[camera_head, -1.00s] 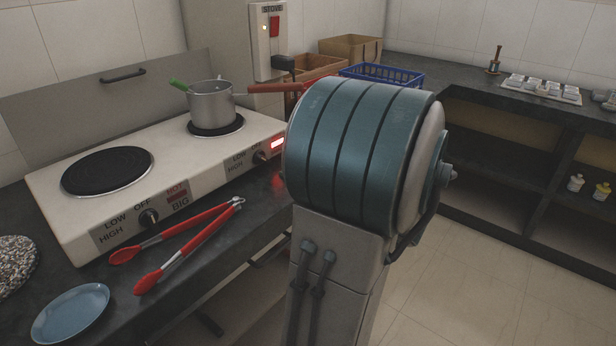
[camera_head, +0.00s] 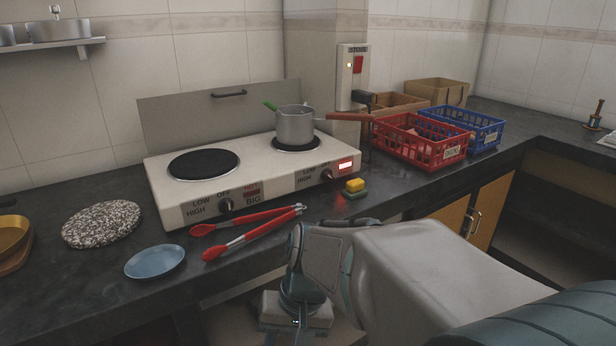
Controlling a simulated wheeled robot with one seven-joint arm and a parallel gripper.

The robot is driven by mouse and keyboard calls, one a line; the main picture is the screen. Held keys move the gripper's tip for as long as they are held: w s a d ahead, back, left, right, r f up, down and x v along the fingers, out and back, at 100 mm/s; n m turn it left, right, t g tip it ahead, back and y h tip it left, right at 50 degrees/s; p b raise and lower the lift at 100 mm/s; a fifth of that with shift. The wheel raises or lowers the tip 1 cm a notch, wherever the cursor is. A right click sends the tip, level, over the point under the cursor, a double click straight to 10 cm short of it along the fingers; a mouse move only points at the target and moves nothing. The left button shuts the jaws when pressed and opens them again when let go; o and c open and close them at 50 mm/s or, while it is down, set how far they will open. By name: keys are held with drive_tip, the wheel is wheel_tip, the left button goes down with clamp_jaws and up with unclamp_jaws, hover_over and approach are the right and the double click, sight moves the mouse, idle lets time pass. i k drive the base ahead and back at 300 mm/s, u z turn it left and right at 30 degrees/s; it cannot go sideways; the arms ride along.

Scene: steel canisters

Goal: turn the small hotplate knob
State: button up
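The white two-burner hotplate (camera_head: 163,195) stands on the dark counter. Its small knob (camera_head: 327,175) is a dark knob on the front face, below the right burner, beside LOW and HIGH lettering. A lit red indicator (camera_head: 345,165) is just right of it. The big knob (camera_head: 226,205) is on the left part of the front face, marked BIG. Neither knob's exact pointer angle is readable. My arm reaches in from the lower right in front of the counter, below and apart from the knobs. I cannot make out my gripper's fingers.
A saucepan (camera_head: 295,126) stands on the right burner, its red handle pointing right. A blue plate (camera_head: 155,262) and speckled mat (camera_head: 102,223) are left. Red (camera_head: 420,140) and blue baskets (camera_head: 462,125) stand right.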

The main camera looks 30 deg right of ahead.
sight(326, 175)
drive_tip(key=u, duration=0.05)
drive_tip(key=k, duration=1.15)
drive_tip(key=z, duration=1.05)
drive_tip(key=i, duration=1.25)
drive_tip(key=u, duration=0.7)
